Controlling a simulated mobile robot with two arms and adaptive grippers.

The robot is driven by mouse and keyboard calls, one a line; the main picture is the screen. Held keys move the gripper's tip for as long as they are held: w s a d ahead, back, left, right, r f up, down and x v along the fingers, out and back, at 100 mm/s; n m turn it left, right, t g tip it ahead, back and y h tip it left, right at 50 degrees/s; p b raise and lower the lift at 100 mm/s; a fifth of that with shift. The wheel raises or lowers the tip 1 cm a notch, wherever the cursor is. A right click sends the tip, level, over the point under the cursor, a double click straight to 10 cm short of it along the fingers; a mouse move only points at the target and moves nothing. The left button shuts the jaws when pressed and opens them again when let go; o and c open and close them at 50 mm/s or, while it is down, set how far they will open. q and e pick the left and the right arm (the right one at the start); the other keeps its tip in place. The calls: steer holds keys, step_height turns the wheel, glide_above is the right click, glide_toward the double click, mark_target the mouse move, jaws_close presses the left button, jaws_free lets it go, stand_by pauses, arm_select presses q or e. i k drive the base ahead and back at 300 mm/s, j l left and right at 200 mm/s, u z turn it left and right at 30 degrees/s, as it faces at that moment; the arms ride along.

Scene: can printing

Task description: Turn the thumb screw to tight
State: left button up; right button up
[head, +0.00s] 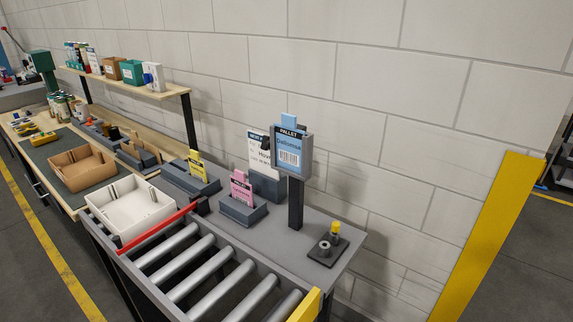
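A small dark plate (327,257) lies on the grey table top near its right end. A short grey round piece (324,247) stands on it, and a yellow-topped piece (336,228) stands just behind. One of these may be the thumb screw; at this size I cannot tell which, nor whether it is tight or loose. Neither of my grippers is in view.
A dark post (295,205) with a blue pallet sign (289,150) stands left of the plate. Card holders, a roller conveyor (215,265) and a white tray (130,208) lie further left. A yellow post (487,235) stands right; floor shows beyond it.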

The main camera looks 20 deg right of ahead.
mark_target(265, 146)
steer(key=k+z, duration=0.15)
steer(key=k, duration=0.25)
steer(key=k+l+z, duration=0.2)
steer(key=k, duration=0.25)
steer(key=k+l+z, duration=0.15)
steer(key=k, duration=0.25)
steer(key=z, duration=0.45)
steer(key=j+z, duration=0.1)
steer(key=z, duration=0.35)
steer(key=j+z, duration=0.1)
steer(key=z, duration=0.35)
steer(key=j+z, duration=0.1)
steer(key=z, duration=0.35)
steer(key=j+z, duration=0.1)
steer(key=j, duration=2.35)
steer(key=j+z, duration=0.1)
steer(key=j, duration=2.4)
steer(key=k+j+u, duration=0.15)
steer(key=k+j, duration=0.2)
